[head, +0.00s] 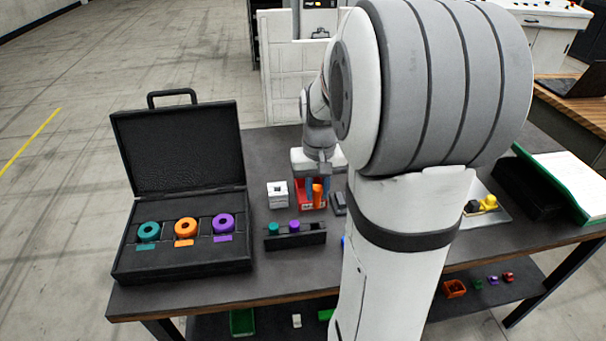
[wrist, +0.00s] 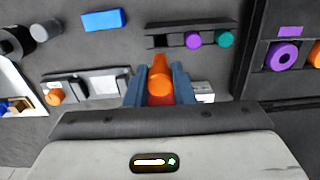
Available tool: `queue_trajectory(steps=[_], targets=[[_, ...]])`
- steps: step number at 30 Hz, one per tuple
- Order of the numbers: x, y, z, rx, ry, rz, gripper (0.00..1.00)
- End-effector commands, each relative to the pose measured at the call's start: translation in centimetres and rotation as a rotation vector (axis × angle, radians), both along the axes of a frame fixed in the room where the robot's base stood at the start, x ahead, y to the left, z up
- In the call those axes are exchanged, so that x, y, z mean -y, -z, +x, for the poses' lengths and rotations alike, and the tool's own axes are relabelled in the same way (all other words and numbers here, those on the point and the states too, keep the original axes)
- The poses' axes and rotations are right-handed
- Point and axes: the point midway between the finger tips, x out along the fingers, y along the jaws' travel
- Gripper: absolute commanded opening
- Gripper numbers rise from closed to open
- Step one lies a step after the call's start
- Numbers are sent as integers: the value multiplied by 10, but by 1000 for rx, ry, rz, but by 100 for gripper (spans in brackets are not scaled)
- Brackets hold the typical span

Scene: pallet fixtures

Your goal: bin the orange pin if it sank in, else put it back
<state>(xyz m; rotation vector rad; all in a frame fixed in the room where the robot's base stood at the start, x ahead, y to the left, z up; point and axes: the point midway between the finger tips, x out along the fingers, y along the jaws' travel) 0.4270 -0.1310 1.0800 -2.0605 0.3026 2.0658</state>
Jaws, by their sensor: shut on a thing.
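The orange pin (head: 317,195) is held between the blue fingers of my gripper (head: 318,189), which is shut on it. It also shows in the wrist view (wrist: 159,76), between the fingers (wrist: 160,80). A red bin (head: 304,186) lies behind and below the pin; in the wrist view only a red patch of it (wrist: 160,99) shows. The black rack (head: 297,242) holds a teal pin (head: 274,228) and a purple pin (head: 294,226). One end of the rack in the wrist view (wrist: 160,45) holds no pin.
An open black case (head: 180,261) at the left holds teal (head: 148,231), orange (head: 185,228) and purple (head: 223,224) rings. A white block (head: 278,196) with a dark opening stands left of the red bin. A blue block (wrist: 104,20) lies beyond the rack's empty end.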

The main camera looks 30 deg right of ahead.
Motion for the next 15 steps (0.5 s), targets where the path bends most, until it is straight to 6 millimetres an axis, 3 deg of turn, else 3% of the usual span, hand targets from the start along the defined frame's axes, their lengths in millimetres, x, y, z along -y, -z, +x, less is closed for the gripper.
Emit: queue_trajectory(steps=[8, 15], targets=[[-3, 12, 1, -1, -9, 0, 0], [-3, 34, 1, 0, -10, 0, 0]])
